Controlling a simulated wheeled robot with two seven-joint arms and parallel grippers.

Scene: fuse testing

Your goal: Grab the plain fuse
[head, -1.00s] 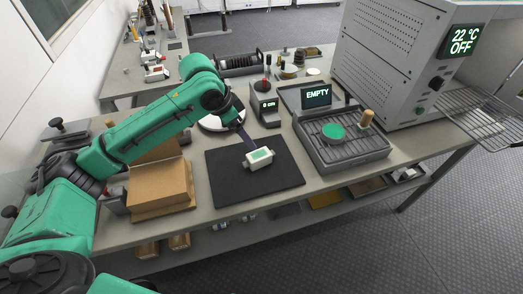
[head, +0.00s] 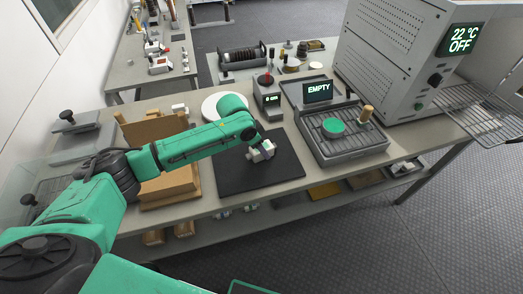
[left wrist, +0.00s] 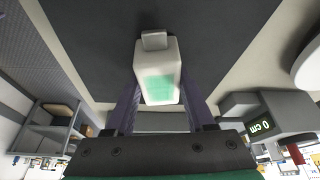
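The plain fuse is a small white block with a green label (head: 264,153), at the black mat (head: 236,177) in the head view. In the left wrist view, the fuse (left wrist: 158,72) is in the middle, with a grey end cap at its far end. My left gripper (head: 260,147) has come down over it from the left. Its two dark fingers (left wrist: 160,95) stand apart, one on each side of the fuse. I see no clear grip; whether the fingertips touch its sides is hard to tell. My right gripper is out of view.
A grey tray (head: 355,151) with a green disc (head: 333,127) and a screen reading EMPTY (head: 318,90) stand to the right. A small "0 cm" gauge (head: 271,99) and a white plate (head: 222,102) lie behind the mat. A brown box (head: 169,183) is at left, a large oven (head: 400,60) at right.

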